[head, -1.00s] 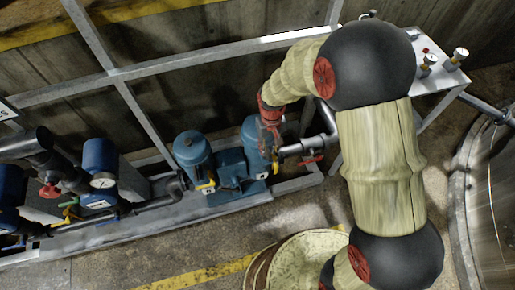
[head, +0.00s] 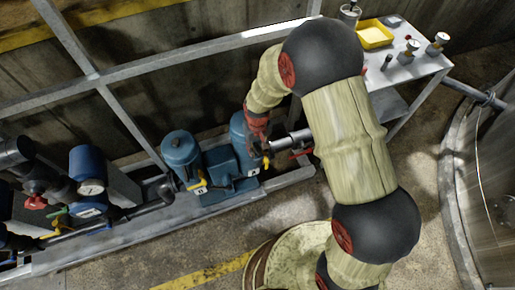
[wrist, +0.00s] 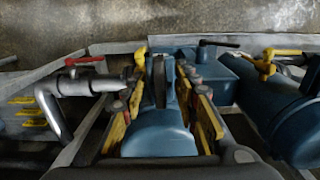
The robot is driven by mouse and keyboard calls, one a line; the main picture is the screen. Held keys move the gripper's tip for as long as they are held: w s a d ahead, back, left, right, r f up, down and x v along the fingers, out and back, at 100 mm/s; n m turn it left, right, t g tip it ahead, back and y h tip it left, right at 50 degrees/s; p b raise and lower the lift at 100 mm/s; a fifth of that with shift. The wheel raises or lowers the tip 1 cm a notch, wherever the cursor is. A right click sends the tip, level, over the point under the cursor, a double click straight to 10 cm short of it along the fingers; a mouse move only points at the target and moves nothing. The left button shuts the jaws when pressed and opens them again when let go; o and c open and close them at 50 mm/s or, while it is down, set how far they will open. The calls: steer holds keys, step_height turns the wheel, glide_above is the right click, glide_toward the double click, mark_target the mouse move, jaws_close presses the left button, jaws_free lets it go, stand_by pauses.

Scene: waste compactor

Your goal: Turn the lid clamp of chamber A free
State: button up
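Two blue upright chambers stand on the frame in the head view: the left one (head: 182,150) and the right one (head: 238,128). My gripper (head: 259,145) is at the right chamber's right side. In the wrist view my gripper (wrist: 163,82) is open, its yellow-padded fingers on either side of a blue cylinder (wrist: 158,135). A yellow upright piece (wrist: 140,57) shows by the left fingertip; I cannot tell if it is the clamp. A yellow handle (wrist: 267,64) sits on the other blue cylinder (wrist: 290,120).
A red-handled valve (wrist: 85,61) and grey pipe are left of my fingers in the wrist view. A black lever (wrist: 218,43) is behind. A side table (head: 418,68) with a yellow tray (head: 375,35) stands at the right. Grey frame bars cross behind the chambers.

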steer(key=shift+c, duration=0.8)
jaws_close()
steer(key=shift+n, duration=0.3)
steer(key=n, duration=0.3)
steer(key=shift+n+p, duration=0.3)
steer(key=shift+p, duration=0.1)
steer(key=n, duration=0.4)
steer(key=shift+n+p, duration=0.3)
steer(key=n, duration=0.4)
steer(key=n+p, duration=0.1)
steer(key=n, duration=0.3)
steer(key=shift+n, duration=0.3)
